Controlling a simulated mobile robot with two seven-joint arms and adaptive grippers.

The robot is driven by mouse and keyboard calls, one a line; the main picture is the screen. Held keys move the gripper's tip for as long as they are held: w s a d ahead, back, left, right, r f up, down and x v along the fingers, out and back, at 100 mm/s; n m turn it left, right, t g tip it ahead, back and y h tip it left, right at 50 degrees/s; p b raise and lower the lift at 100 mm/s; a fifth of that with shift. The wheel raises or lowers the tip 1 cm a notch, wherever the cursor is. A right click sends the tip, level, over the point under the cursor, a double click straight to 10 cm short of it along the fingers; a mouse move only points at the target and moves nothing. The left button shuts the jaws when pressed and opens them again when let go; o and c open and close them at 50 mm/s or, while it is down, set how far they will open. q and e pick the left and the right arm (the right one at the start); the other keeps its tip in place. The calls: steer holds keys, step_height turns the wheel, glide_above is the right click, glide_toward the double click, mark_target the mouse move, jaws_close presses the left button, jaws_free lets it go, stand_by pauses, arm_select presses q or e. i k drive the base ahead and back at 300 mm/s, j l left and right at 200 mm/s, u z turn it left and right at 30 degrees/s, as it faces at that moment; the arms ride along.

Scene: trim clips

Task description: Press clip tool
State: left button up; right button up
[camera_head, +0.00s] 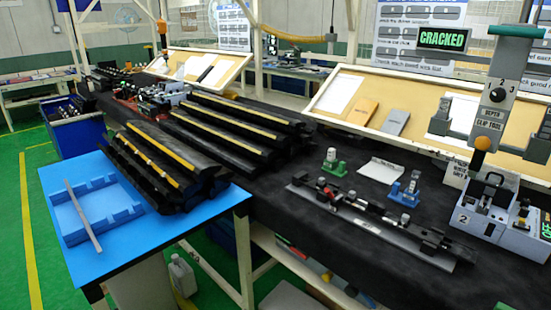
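The clip tool (492,120) stands at the right side of the dark bench. It is a grey upright with a numbered dial and a label that reads roughly "depth clip tool". An orange ball knob (482,144) sits below the label on a dark stem. Beneath it is a grey base unit (464,217) marked 2, with black parts on top. A green-lit sign (442,39) above reads "CRACKED". A long dark trim piece with clip-like parts lies on a rail (380,228) left of the base. Neither of my grippers shows.
Small green (333,164) and blue (404,192) fixtures and a white card (381,170) stand behind the rail. Black trim strips (235,125) fill the bench's left. A blue table (130,250) with a blue tray (128,213) is at front left. Dark bench cloth is clear at front.

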mark_target(514, 42)
steer(key=z, duration=1.35)
steer(key=i+l+z, duration=0.1)
steer(key=i, duration=0.2)
